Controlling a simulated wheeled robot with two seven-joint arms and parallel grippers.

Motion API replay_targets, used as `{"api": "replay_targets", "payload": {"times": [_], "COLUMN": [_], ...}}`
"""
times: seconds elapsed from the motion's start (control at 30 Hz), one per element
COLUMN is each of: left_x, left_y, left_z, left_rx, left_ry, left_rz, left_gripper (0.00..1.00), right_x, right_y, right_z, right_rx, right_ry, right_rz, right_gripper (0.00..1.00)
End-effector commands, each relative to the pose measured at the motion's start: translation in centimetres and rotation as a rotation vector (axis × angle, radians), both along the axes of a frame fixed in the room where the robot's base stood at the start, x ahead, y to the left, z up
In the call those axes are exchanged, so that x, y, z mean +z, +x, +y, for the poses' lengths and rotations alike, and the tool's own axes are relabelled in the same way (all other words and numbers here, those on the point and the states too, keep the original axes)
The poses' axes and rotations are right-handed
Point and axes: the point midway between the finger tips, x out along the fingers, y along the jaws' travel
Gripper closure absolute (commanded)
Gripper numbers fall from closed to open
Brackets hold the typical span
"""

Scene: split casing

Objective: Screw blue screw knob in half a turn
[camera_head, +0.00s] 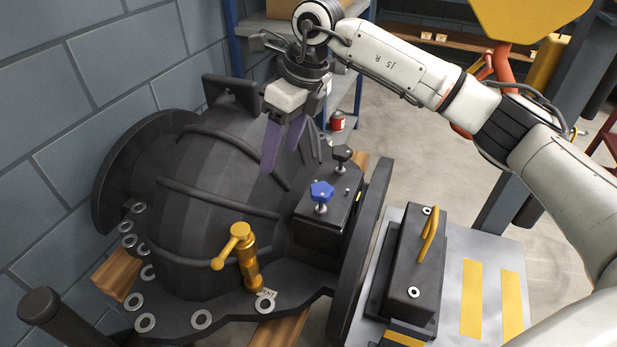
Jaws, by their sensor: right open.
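The blue screw knob (321,191) is a star-shaped knob on a short metal stem. It stands upright on top of a black box (322,226) fixed to the right part of the dark casing (210,180). My right gripper (283,146) hangs above the casing, up and to the left of the blue knob in the picture. Its two purple fingers point down and are apart, with nothing between them. It is clear of the knob. My left gripper is not in view.
A black knob (342,153) stands just behind the blue one. A yellow valve handle (240,257) rises from the casing's front. A black block with a yellow handle (428,234) sits on a grey plate to the right. A grey brick wall (60,110) closes the left.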

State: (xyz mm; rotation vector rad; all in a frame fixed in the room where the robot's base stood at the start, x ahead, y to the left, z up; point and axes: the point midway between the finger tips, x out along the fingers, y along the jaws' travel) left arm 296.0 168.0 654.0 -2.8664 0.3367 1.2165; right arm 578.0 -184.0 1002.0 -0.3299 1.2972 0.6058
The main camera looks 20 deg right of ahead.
Motion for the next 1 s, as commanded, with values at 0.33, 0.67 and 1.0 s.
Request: {"api": "replay_targets", "payload": {"times": [0.33, 0.67, 1.0], "left_x": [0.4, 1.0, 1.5], "left_y": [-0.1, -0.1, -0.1], "left_z": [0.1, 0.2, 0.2], "left_rx": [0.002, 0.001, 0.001], "left_ry": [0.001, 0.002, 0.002], "left_rz": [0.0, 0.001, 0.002], "left_gripper": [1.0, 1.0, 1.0], "right_x": [0.8, -4.6, -8.7], "right_y": [-3.9, -4.0, -3.9], "right_z": [-8.2, -8.1, -8.0], "right_rx": [-0.212, -0.21, -0.208], "right_ry": [-0.223, -0.222, -0.219], "right_rz": [0.175, 0.178, 0.174], "right_gripper": [0.43, 0.43, 0.43]}}
